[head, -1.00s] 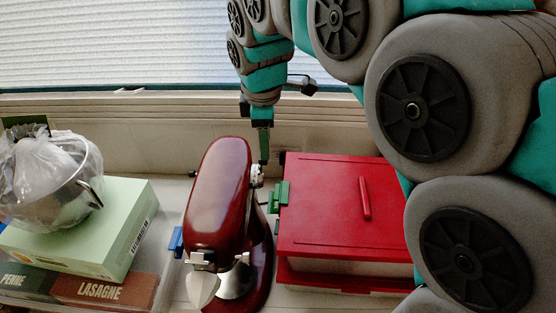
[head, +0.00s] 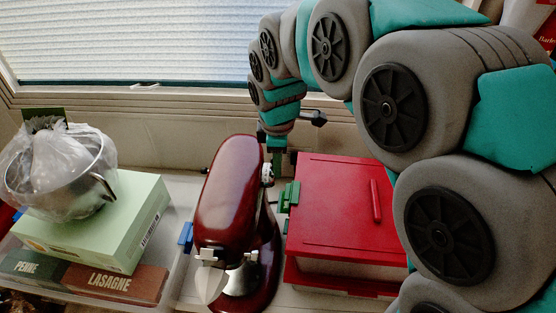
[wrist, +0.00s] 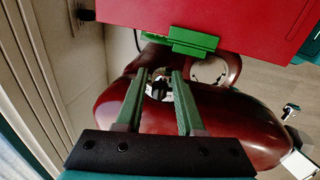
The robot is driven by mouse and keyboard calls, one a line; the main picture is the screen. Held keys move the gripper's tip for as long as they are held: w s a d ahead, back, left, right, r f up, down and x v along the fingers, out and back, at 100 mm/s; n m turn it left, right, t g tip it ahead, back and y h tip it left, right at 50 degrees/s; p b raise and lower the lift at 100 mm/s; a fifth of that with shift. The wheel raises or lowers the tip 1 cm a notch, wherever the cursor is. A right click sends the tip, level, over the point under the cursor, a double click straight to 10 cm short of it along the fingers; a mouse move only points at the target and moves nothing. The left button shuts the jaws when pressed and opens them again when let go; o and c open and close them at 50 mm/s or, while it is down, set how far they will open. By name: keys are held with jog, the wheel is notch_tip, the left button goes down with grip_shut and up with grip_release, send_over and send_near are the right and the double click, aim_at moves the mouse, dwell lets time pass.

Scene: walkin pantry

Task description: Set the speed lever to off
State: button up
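A dark red stand mixer (head: 226,190) stands on the counter, its head pointing toward the front of the picture. A small metallic fitting (head: 267,173) shows on the right side of its head. In the wrist view a bright round fitting with a dark middle (wrist: 160,89) sits on the mixer's side, between my fingers in the picture. I cannot make out the speed lever's setting. My gripper (wrist: 160,74) is open, its two green fingers apart and empty. In the head view my gripper (head: 277,165) is at the rear right of the mixer head, partly hidden.
A red lidded box (head: 335,205) with a green clip (head: 289,196) stands close on the mixer's right. On the left, a pale green box (head: 120,225) carries a bagged metal pot (head: 62,180). The window wall is close behind.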

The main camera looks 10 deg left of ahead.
grip_shut()
jog(key=shift+w+r+p, duration=0.1)
jog(key=shift+w+p, duration=0.05)
jog(key=shift+p, duration=0.15)
jog(key=shift+w+g, duration=0.1)
jog(key=shift+g, duration=0.2)
jog(key=shift+w+a+f+g+p, duration=0.1)
jog(key=shift+w+f+g+p, duration=0.25)
jog(key=shift+g+p, duration=0.65)
jog(key=shift+w+d+f+g+p, duration=0.1)
jog(key=shift+w+f+g+p, duration=0.1)
jog(key=shift+w+g+p, duration=0.75)
jog(key=shift+w+a+f+g+p, duration=0.1)
jog(key=shift+f+g+p, duration=0.15)
jog(key=shift+g+p, duration=0.75)
jog(key=shift+g+b, duration=0.35)
jog(key=shift+g, duration=0.1)
